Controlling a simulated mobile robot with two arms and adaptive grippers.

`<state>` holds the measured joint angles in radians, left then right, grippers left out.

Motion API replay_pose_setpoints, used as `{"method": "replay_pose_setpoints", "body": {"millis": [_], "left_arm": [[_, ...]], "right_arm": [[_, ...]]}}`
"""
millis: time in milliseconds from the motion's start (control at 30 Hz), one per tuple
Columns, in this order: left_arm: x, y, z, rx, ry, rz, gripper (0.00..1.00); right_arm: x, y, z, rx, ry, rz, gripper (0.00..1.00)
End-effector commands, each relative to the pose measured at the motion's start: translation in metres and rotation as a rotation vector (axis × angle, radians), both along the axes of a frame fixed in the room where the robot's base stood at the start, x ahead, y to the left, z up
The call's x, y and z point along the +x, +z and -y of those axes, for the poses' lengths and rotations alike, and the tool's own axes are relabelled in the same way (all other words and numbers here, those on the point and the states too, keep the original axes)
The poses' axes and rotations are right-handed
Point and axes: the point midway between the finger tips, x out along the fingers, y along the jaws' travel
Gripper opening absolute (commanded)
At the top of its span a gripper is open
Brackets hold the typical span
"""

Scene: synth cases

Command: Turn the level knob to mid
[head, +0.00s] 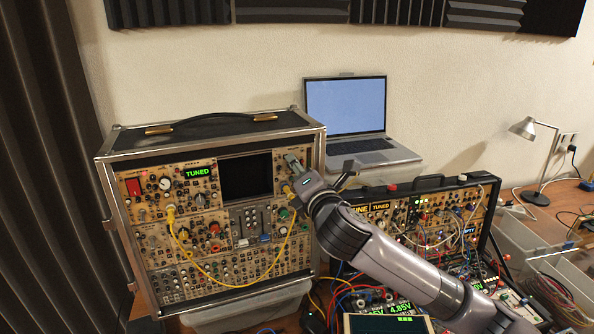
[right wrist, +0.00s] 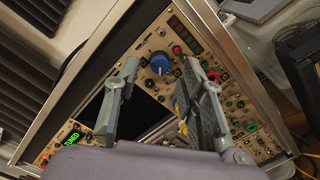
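In the right wrist view my right gripper (right wrist: 161,72) is open, one finger on each side of a large blue knob (right wrist: 159,64). The knob sits between the fingertips; I cannot tell whether they touch it. Its label and pointer are too small to read, so I cannot confirm it is the level knob. In the head view the gripper hides it. My left gripper is not in view.
A yellow cable (head: 222,284) loops across the case panel. A dark screen (head: 246,177) lies left of my gripper. An open laptop (head: 345,107) stands behind. A second synth case (head: 436,214) with many cables is at right, under my arm. A desk lamp (head: 524,129) stands far right.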

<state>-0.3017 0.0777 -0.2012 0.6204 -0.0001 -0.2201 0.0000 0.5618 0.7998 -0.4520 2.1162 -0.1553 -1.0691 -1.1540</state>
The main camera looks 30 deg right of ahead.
Motion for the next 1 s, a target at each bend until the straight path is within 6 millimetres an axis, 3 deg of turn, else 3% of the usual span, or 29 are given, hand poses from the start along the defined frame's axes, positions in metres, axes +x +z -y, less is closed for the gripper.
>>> {"method": "replay_pose_setpoints", "body": {"millis": [200,467,1000], "left_arm": [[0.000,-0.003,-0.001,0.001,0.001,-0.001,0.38],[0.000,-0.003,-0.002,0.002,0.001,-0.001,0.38],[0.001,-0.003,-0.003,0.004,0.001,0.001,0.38]], "right_arm": [[0.016,0.000,0.002,0.000,0.001,-0.001,0.37],[0.018,0.000,0.003,-0.001,0.002,-0.001,0.37],[0.017,-0.001,0.003,-0.001,0.001,-0.001,0.03]]}}
